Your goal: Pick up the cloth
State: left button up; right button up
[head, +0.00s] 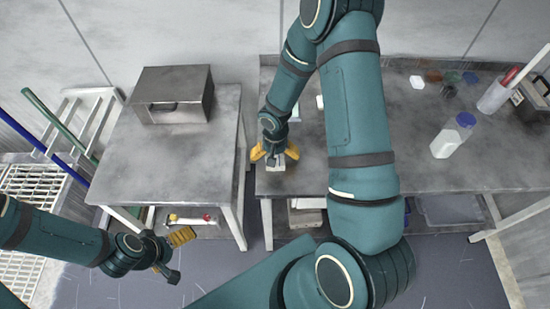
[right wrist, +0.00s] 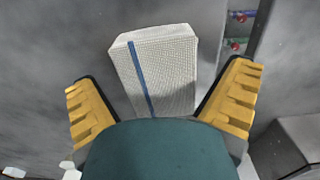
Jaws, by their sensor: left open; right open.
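The cloth (right wrist: 172,70) is a folded, white, textured block with a blue stripe, lying on a grey metal top in the right wrist view. In the head view the cloth (head: 268,168) is a small pale patch near the front left corner of the right workbench. My right gripper (head: 273,157) is open above it, its yellow fingers on either side. In the right wrist view the cloth lies between the spread fingers and seems apart from both. My left gripper (head: 177,256) is open and empty, low in front of the left table.
The left table (head: 150,165) carries a grey metal box (head: 173,95). A gap separates it from the right workbench (head: 390,175). My right arm hides part of the bench.

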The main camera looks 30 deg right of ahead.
jog(key=shift+f, duration=0.2)
jog(key=c, duration=1.2)
notch_tip(320, 180, up, 10)
jog(key=shift+r+p, duration=0.1)
jog(key=shift+p, duration=0.9)
